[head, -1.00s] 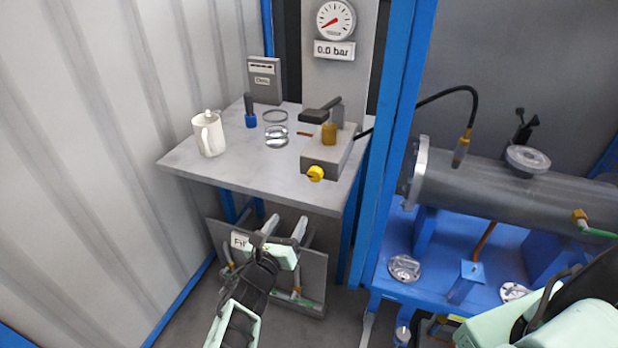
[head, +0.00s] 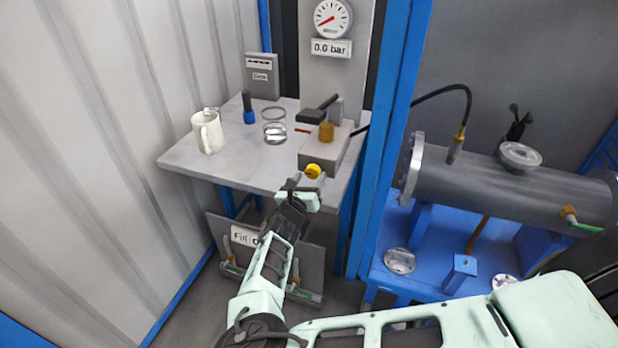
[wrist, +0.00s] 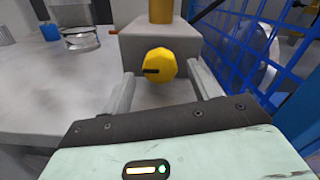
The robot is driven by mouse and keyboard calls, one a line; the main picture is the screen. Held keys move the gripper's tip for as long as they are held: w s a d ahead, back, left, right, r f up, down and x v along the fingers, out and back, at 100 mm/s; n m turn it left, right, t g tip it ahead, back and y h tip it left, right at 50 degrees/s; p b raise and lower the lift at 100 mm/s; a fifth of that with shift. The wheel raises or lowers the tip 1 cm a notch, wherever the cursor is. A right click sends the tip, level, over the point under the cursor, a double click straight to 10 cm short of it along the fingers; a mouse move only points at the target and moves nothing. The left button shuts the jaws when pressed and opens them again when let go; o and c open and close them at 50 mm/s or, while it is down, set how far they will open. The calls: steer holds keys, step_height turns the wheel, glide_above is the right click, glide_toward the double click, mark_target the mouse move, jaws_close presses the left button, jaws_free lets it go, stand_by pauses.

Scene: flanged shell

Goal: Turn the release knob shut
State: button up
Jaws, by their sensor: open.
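The yellow release knob (head: 314,170) is on the front of the grey pump block (head: 338,152) at the table's front right. It is faceted, with a dark mark pointing left in the wrist view (wrist: 160,66). My gripper (head: 305,186) is just in front of the knob. In the wrist view its two fingers (wrist: 162,90) are apart, one on each side of the knob, with gaps between. The knob appears a little beyond the fingertips or level with them; I cannot tell which. Nothing is held.
A white mug (head: 208,133), a blue-based tool (head: 249,110) and a glass dish (head: 275,132) stand on the table (head: 235,165). A gauge (head: 332,18) above reads 0.0 bar. A blue post (head: 388,150) and a steel vessel (head: 500,188) are to the right.

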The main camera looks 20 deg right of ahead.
steer(key=shift+w+d, duration=0.1)
steer(key=shift+w, duration=0.05)
steer(key=shift+c, duration=0.2)
steer(key=c, duration=0.9)
steer(key=shift+m+b, duration=0.3)
steer(key=shift+m, duration=0.1)
steer(key=m+b, duration=0.2)
steer(key=m, duration=0.2)
steer(key=shift+f+m+b, duration=0.15)
steer(key=shift+m+b, duration=0.15)
steer(key=shift+b, duration=0.05)
steer(key=shift+m+b, duration=1.4)
steer(key=shift+m, duration=1.1)
